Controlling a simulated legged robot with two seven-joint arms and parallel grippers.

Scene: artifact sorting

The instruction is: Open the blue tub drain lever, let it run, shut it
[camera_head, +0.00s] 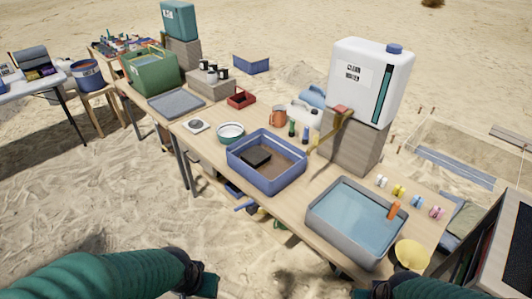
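The blue tub (236,166) stands on the wooden table, with a dark block (256,160) on its brown bottom. Below the table edge in front of it is a small blue bar-shaped part (245,207), with a bit of yellow near it; I cannot tell for sure whether it is the drain lever or how it is set. My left gripper (208,283) is at the bottom edge, in front of the table and apart from the tub. My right gripper (383,289) is at the bottom edge near the grey tub and partly cut off. Both finger gaps are unclear.
A grey tub (314,212) of water stands right of the blue one, with a yellow bowl (411,254) at its corner. A white water container (352,78) stands on a block behind. Sand lies in front of the table.

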